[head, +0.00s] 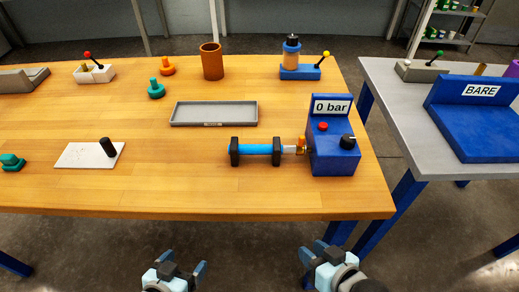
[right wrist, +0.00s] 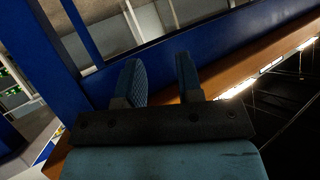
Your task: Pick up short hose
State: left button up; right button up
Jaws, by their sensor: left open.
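My left gripper (head: 184,259) is open and empty, below the table's front edge in the picture. My right gripper (head: 312,250) is also below that edge, further right. The right wrist view shows its two fingers (right wrist: 159,78) apart with nothing between them. The hose cannot be made out in that view.
A grey tray (head: 213,123) lies behind the hose. A white plate with a black peg (head: 108,147) is to the left. A brown cup (head: 211,61) and a blue lever valve (head: 300,71) stand at the back. The wood in front of the hose is clear.

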jog(key=a+r+n+y, duration=0.1)
jog(key=a+r+y, duration=0.25)
jog(key=r, duration=0.45)
jog(key=a+r+y, duration=0.2)
jog(key=a+r, duration=0.2)
jog(key=r, duration=0.4)
jog(key=n+t+h, duration=0.2)
jog(key=n+h, duration=0.9)
jog(key=n, duration=0.2)
send_near(257, 151)
jog(key=shift+s+a+f, duration=0.2)
jog(key=shift+s+a, duration=0.35)
jog(key=shift+a, duration=0.3)
jog(key=shift+w+r+h, duration=0.1)
jog(key=shift+r+h, duration=0.1)
jog(key=shift+h, duration=0.25)
jog(key=shift+w, duration=0.2)
jog(key=x, duration=0.6)
jog(key=shift+w+d, duration=0.1)
jog(key=shift+d, duration=0.05)
jog(key=shift+d+x, duration=0.2)
jog(key=shift+x, duration=1.2)
jog(key=shift+d+x, duration=0.2)
jog(key=shift+x, duration=1.15)
jog(key=shift+r, duration=0.1)
jog(key=shift+c, duration=0.3)
